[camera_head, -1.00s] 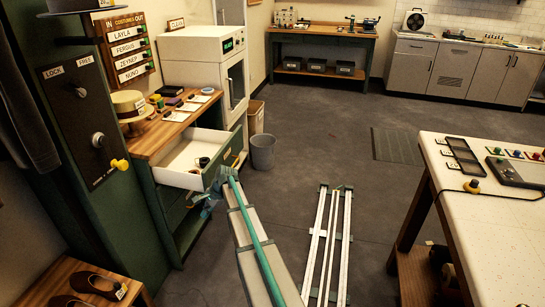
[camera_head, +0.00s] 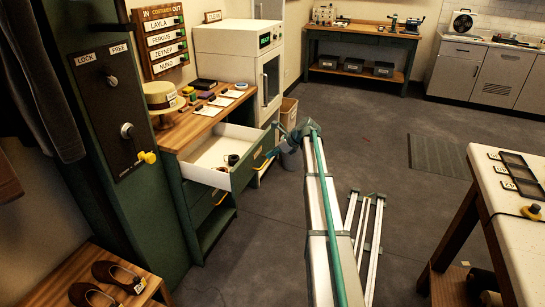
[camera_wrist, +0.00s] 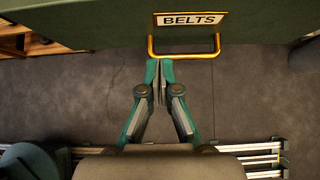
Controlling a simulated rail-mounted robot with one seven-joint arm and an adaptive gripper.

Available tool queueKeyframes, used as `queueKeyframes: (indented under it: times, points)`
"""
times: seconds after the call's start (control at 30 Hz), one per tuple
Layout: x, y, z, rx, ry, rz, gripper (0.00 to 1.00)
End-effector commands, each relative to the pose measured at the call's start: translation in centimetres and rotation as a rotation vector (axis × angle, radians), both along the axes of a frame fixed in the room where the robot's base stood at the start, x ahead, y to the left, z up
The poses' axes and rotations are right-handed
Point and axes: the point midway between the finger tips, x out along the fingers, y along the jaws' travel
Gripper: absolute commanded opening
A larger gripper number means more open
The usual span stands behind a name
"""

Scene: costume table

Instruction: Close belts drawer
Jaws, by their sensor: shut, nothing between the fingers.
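The belts drawer (camera_head: 213,153) stands open from the wooden-topped green cabinet in the head view. Its white inside holds a dark coiled thing (camera_head: 233,160). In the wrist view its green front (camera_wrist: 100,22) carries a BELTS label (camera_wrist: 190,19) and a gold handle (camera_wrist: 205,55). My gripper (camera_wrist: 160,62) is shut and empty, with its fingertips at the left part of the handle. I cannot tell whether they touch it. In the head view my gripper end is by the drawer's right side, and the fingertips are hard to make out.
The cabinet top (camera_head: 180,135) holds a hat (camera_head: 160,97) and small items. A lower drawer handle (camera_head: 222,197) shows below. A white oven-like unit (camera_head: 238,55) stands behind. A white-topped table (camera_head: 510,215) is at right. Open floor lies between.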

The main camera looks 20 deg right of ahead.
Motion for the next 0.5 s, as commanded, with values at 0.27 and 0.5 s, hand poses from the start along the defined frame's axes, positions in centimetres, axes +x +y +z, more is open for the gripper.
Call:
queueKeyframes:
  times: [0.27, 0.5]
  points:
    - [2.5, 2.3, -3.3, -0.001, 0.001, 0.003, 0.0]
    - [3.9, 3.6, -5.3, -0.002, 0.0, 0.003, 0.0]
